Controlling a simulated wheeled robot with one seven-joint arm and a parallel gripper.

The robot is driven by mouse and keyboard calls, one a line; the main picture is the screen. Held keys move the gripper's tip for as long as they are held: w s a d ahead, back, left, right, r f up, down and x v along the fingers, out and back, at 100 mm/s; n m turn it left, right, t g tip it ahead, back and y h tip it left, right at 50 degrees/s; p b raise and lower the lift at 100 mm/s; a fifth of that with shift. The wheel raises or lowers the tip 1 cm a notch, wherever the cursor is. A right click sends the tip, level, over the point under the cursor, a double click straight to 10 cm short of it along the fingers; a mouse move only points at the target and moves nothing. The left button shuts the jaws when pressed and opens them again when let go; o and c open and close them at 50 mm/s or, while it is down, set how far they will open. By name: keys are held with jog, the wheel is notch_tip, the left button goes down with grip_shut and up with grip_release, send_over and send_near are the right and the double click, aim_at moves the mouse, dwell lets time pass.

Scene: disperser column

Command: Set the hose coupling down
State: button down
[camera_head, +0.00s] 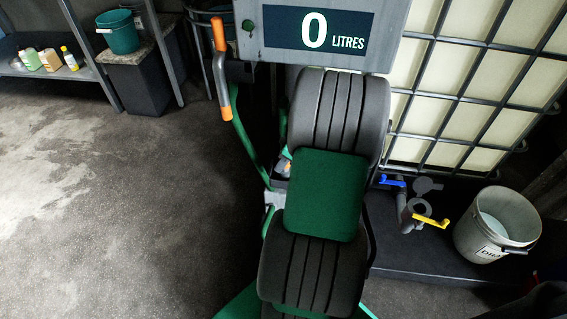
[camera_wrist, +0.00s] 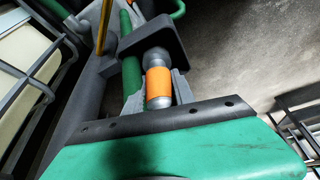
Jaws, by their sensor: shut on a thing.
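The hose coupling (camera_wrist: 158,84) is a grey rounded fitting with an orange band, seen in the wrist view. My gripper (camera_wrist: 159,92) is shut on it, one grey finger on each side. The coupling's far end lies at a dark cradle-like bracket (camera_wrist: 174,40); I cannot tell whether it rests in it. In the head view, a small orange patch (camera_head: 288,167) shows beside my arm, probably the coupling; the gripper is mostly hidden there.
A display (camera_head: 318,30) reads 0 litres. An orange-handled lever (camera_head: 220,75) stands left of it. A caged tank (camera_head: 470,80), a blue valve handle (camera_head: 392,181), a yellow valve handle (camera_head: 431,220) and a white bucket (camera_head: 497,225) are at right. Open floor (camera_head: 130,200) lies left.

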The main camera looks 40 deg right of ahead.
jog(key=shift+r, duration=0.15)
jog(key=c, duration=1.1)
grip_release()
jog(key=shift+o, duration=0.2)
jog(key=p+v, duration=0.2)
jog(key=v, duration=0.3)
jog(key=shift+d+r, duration=0.1)
jog(key=s+d+p, duration=0.1)
jog(key=s+d, duration=0.3)
jog(key=s, duration=0.7)
jog(key=w+a+r+g, duration=0.1)
jog(key=w+a+r, duration=0.2)
jog(key=w+a, duration=0.35)
jog(key=a+r+m+h, duration=0.1)
jog(key=a+r+m, duration=0.1)
jog(key=a, duration=1)
jog(key=a+r+m, duration=0.2)
jog(key=a+r, duration=0.2)
jog(key=a, duration=0.9)
jog(key=shift+a+m+g+h, duration=0.2)
jog(key=shift+m+g+h, duration=0.1)
jog(key=shift+h, duration=0.1)
